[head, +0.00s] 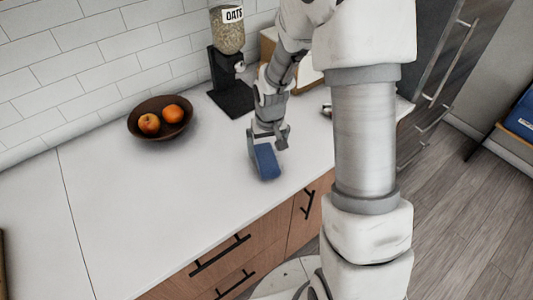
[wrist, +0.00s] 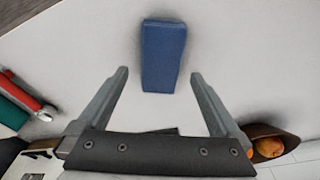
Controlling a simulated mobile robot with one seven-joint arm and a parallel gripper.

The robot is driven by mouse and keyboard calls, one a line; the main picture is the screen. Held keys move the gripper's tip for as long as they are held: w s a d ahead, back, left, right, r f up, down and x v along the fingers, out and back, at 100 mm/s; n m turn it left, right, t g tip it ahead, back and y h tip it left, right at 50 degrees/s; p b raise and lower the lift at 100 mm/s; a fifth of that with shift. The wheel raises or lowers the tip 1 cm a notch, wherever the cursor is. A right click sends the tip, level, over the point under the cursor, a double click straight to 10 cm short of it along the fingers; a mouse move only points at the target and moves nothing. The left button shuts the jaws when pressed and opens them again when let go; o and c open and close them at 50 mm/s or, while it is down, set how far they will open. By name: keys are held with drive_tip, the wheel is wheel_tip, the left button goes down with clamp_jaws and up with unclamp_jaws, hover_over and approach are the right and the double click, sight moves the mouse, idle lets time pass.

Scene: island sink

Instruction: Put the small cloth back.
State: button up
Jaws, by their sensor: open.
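The small cloth is a blue, folded, block-like piece (head: 267,162) lying on the white counter near its front edge. It also shows in the wrist view (wrist: 163,50), top middle, lying lengthwise away from me. My gripper (head: 268,138) is just above and behind the cloth in the head view, pointing down. In the wrist view my gripper (wrist: 160,74) is open, with one finger on each side of the cloth's near end in the picture. I see clear gaps at both sides, and nothing is held. The height of the fingertips over the counter is hard to tell.
A brown bowl (head: 132,126) with orange fruit stands left at the back. An oats dispenser (head: 229,60) on a black stand is behind my gripper. A red-and-silver item (wrist: 25,98) and a green one (wrist: 12,112) lie left in the wrist view. The counter's left is clear.

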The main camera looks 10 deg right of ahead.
sight(268, 162)
drive_tip(key=s+r+t, duration=0.1)
drive_tip(key=s+r, duration=0.4)
drive_tip(key=r, duration=0.5)
drive_tip(key=s+r+t, duration=0.1)
drive_tip(key=s+r, duration=0.4)
drive_tip(key=r, duration=0.5)
drive_tip(key=s+r+t, duration=0.1)
drive_tip(key=s+r, duration=0.4)
drive_tip(key=s, duration=0.6)
drive_tip(key=shift+r+t, duration=0.25)
drive_tip(key=shift+t, duration=0.05)
drive_tip(key=shift+s, duration=0.35)
